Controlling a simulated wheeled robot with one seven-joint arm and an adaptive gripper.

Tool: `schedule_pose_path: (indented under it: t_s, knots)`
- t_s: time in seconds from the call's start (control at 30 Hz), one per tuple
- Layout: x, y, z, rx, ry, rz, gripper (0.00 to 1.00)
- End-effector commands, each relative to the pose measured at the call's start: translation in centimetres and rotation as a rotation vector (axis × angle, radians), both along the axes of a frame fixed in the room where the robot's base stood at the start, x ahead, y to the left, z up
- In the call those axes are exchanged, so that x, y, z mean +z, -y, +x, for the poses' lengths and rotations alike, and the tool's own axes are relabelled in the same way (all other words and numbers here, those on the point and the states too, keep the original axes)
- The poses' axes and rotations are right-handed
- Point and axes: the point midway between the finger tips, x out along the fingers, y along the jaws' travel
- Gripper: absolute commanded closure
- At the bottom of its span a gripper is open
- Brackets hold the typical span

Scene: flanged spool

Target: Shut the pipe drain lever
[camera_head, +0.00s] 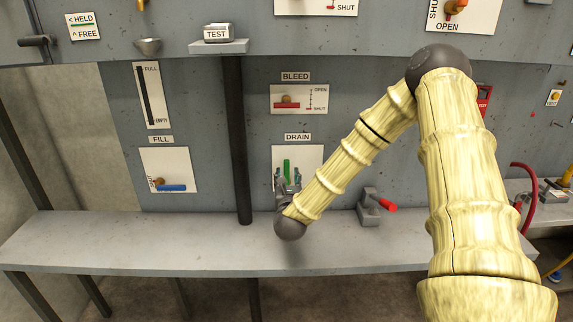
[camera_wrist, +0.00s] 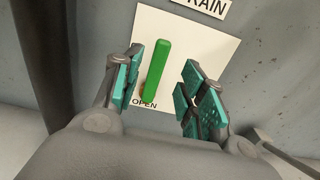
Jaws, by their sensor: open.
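The drain lever is a green bar (camera_head: 287,171) on a white plate (camera_head: 309,158) under the DRAIN label (camera_head: 298,137). In the wrist view the green lever (camera_wrist: 157,70) stands nearly upright in the picture, with its lower end by the word OPEN (camera_wrist: 144,104). My gripper (camera_head: 288,187) is in front of the plate. In the wrist view its teal-padded fingers (camera_wrist: 157,88) are spread, one on each side of the lever, with a visible gap to the right finger. Whether the left finger touches the lever I cannot tell. The lever's pivot is mostly hidden.
A grey shelf (camera_head: 130,243) runs below the panel. A dark vertical post (camera_head: 238,140) stands left of the drain plate. A red-handled fitting (camera_head: 372,207) sits to the right. The BLEED plate (camera_head: 298,99) is above, with a red lever; the FILL plate (camera_head: 167,169) is left, with a blue lever.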

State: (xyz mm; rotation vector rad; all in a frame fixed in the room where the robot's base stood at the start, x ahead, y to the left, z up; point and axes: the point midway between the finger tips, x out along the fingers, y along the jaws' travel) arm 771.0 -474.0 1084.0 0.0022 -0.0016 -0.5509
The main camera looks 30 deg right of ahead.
Motion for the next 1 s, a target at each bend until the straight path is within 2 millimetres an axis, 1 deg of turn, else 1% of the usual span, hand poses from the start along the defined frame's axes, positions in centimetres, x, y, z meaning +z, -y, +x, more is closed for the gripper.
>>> schedule_pose_path:
  t_s: [0.03,0.2,0.4,0.6,0.9,0.97,1.0]
  knots:
    - [0.4,0.5,0.7,-0.001,-0.001,-0.004,0.59]
    - [0.4,1.9,3.1,0.0,-0.001,-0.004,0.59]
    - [0.2,3.2,5.2,0.0,-0.001,-0.003,0.59]
    - [0.0,3.7,6.1,0.001,-0.002,-0.002,0.59]
    - [0.0,3.8,6.2,0.001,-0.002,-0.001,0.59]
    - [0.0,3.8,6.2,0.001,-0.002,-0.001,0.7]
    - [0.0,3.8,6.2,0.001,-0.002,-0.001,0.77]
